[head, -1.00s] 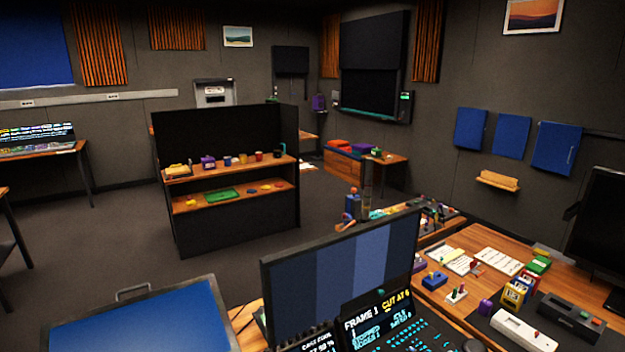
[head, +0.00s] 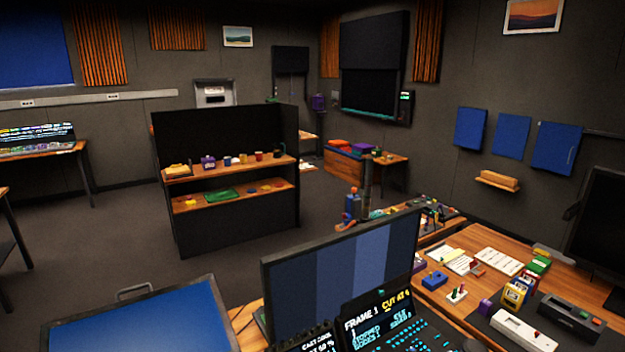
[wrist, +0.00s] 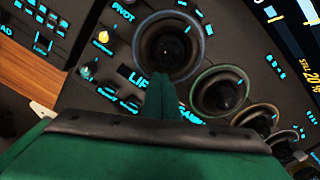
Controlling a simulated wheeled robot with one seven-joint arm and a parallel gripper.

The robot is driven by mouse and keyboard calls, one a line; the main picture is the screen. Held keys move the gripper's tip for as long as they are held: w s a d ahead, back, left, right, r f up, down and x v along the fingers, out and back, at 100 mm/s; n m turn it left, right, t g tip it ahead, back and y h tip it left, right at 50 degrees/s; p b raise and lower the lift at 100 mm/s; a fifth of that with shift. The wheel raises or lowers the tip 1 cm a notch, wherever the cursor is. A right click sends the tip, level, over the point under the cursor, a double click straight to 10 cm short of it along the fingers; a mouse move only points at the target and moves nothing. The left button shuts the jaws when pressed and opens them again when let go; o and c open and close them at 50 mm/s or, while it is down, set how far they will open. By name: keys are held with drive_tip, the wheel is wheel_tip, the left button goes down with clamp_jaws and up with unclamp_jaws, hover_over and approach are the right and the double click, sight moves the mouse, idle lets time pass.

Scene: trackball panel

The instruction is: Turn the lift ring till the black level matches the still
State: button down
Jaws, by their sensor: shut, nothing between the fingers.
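In the wrist view, a dark round control with a bluish rim (wrist: 172,47) sits above a partly covered cyan label starting "LIF"; I take it as the lift ring. My gripper (wrist: 160,92) has its teal fingers shut together, empty, with the tips over the lower edge of this ring. I cannot tell whether they touch it. In the head view, a monitor (head: 335,260) shows vertical bars in several shades of blue. A small screen (head: 375,312) below it carries text with "FRAME 1" and "STOPPED". My gripper cannot be made out there.
A second ring with a greenish rim (wrist: 220,92) lies right of the fingers, with more rings beyond. In the head view, a wooden desk (head: 465,300) at right holds several small items.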

drive_tip(key=shift+f, duration=0.2)
idle(0.3)
drive_tip(key=shift+s+a+m, duration=0.25)
drive_tip(key=shift+s+m, duration=0.05)
drive_tip(key=shift+m, duration=0.7)
drive_tip(key=shift+s+a, duration=0.1)
drive_tip(key=shift+s+a+f+m, duration=0.1)
drive_tip(key=shift+a+m, duration=0.1)
drive_tip(key=shift+m, duration=0.8)
drive_tip(key=shift+s+a+m, duration=0.2)
drive_tip(key=shift+a+m, duration=0.1)
drive_tip(key=shift+m, duration=0.7)
